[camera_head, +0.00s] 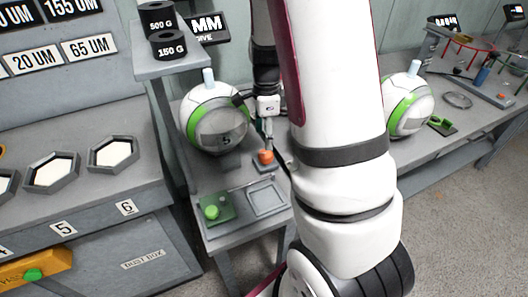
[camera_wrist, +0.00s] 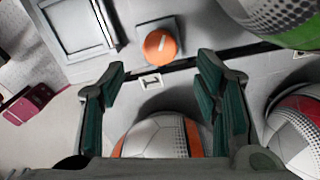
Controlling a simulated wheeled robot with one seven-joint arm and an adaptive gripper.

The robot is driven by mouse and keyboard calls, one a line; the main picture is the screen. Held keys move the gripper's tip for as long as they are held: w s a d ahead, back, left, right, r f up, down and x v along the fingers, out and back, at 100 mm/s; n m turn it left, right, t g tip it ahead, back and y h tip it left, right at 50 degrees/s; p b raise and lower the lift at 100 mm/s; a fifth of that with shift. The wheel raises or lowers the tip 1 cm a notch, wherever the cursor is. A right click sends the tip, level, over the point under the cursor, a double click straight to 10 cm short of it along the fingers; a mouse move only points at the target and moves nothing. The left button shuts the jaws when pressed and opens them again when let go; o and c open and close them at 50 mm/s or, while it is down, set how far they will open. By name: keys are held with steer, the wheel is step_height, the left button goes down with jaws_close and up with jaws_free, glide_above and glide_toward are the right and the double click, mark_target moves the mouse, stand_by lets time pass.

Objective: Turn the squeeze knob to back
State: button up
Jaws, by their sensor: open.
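The orange round knob (camera_head: 265,157), which I take to be the squeeze knob, sits on a small grey base on the narrow press table. In the wrist view the knob (camera_wrist: 160,46) shows from above, with a short white mark on its top. My gripper (camera_wrist: 164,72) is open and empty, with its green-padded fingers apart. The knob lies ahead of the fingertips, roughly in line with the gap, and neither finger appears to touch it. In the head view my gripper (camera_head: 267,132) is small and partly hidden by my arm, above the knob.
A white ball with a green band (camera_head: 213,118) stands left of my gripper. A green button (camera_head: 212,212) and a square tray (camera_head: 266,200) lie nearer on the table. Black weights (camera_head: 169,45) stand on the shelf. Another ball (camera_head: 407,105) is at right.

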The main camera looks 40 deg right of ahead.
mark_target(266, 153)
step_height(266, 153, down, 7)
steer(key=shift+b, duration=0.6)
steer(key=shift+c, duration=0.6)
steer(key=c, duration=1)
